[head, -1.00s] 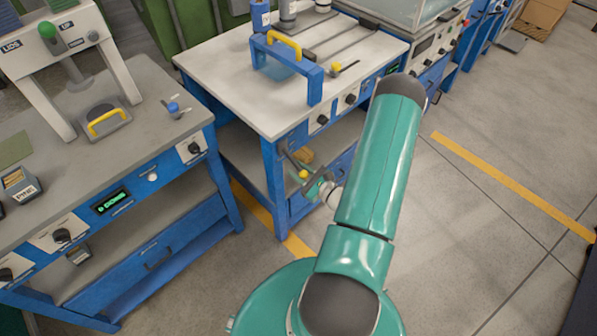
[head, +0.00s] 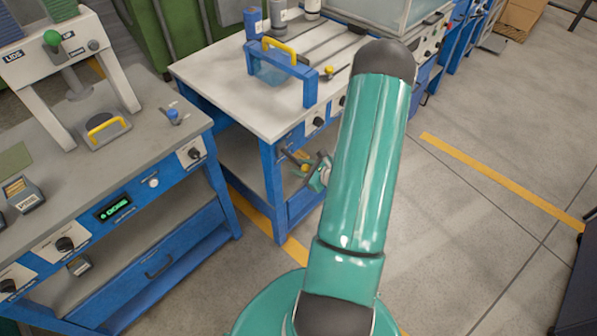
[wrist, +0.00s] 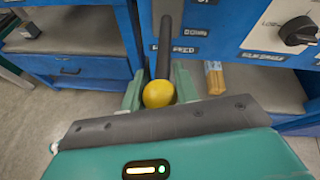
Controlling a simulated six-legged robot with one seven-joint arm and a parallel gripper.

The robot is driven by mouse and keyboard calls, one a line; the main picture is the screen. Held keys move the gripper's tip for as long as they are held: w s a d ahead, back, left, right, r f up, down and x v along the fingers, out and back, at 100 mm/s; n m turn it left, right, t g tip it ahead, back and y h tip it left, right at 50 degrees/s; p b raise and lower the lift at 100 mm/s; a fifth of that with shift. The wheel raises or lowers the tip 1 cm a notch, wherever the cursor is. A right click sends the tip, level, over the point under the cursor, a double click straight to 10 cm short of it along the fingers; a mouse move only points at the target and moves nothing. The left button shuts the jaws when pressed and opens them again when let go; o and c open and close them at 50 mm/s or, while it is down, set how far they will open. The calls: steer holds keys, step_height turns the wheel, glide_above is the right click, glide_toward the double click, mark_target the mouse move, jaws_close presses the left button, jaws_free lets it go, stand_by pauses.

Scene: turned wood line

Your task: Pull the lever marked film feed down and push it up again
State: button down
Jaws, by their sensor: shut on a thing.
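The film feed lever shows in the wrist view as a dark shaft (wrist: 165,48) ending in a yellow ball (wrist: 158,93). It points towards me from the blue front of the bench, beside a partly hidden label (wrist: 185,49) on which "FEED" can be read. My gripper (wrist: 158,84) is shut on the lever, with one green finger on each side by the ball. In the head view the yellow ball (head: 304,168) is small, in front of the bench's lower opening, with part of my gripper (head: 316,172) at it. My arm hides the wrist there.
The bench (head: 215,80) carries a blue frame with a yellow handle (head: 280,46). A control knob (wrist: 298,34) is right of the lever, and a small wooden bundle (wrist: 214,78) lies on the shelf below. Another workbench (head: 150,125) stands left. Floor on the right is open.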

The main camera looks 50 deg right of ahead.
mark_target(300, 163)
step_height(300, 163, up, 4)
steer(key=g, duration=0.4)
steer(key=shift+w+r, duration=0.25)
steer(key=shift+r, duration=0.4)
steer(key=shift+w+r, duration=0.2)
steer(key=shift+r, duration=0.4)
steer(key=c, duration=1.1)
jaws_free()
steer(key=shift+o, duration=0.2)
steer(key=v, duration=1.3)
steer(key=shift+r, duration=0.45)
steer(key=shift+a, duration=0.1)
